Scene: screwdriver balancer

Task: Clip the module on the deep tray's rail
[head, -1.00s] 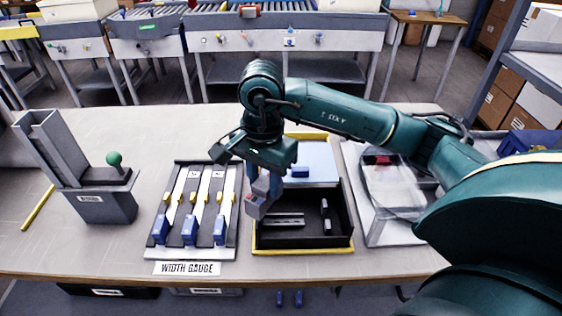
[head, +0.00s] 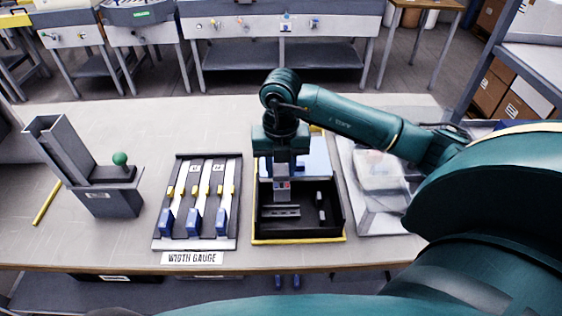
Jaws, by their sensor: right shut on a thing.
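The deep tray (head: 300,239) is a black open box with a yellow rim, right of the width gauge. A short grey metal rail (head: 281,211) lies on its floor toward the left. My right gripper (head: 281,172) points down over the tray and is shut on a small grey module (head: 282,188) with red and blue marks on its face. The module hangs upright just behind and above the rail; a gap to the rail seems to show, but contact cannot be told for sure. My left gripper is not in view.
Two small grey blocks (head: 320,206) stand in the tray, right of the rail. A light blue panel (head: 318,168) is behind it. The width gauge (head: 196,243) is on the left, a clear-lidded case (head: 385,200) on the right. A grey dispenser with green knob (head: 105,195) stands far left.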

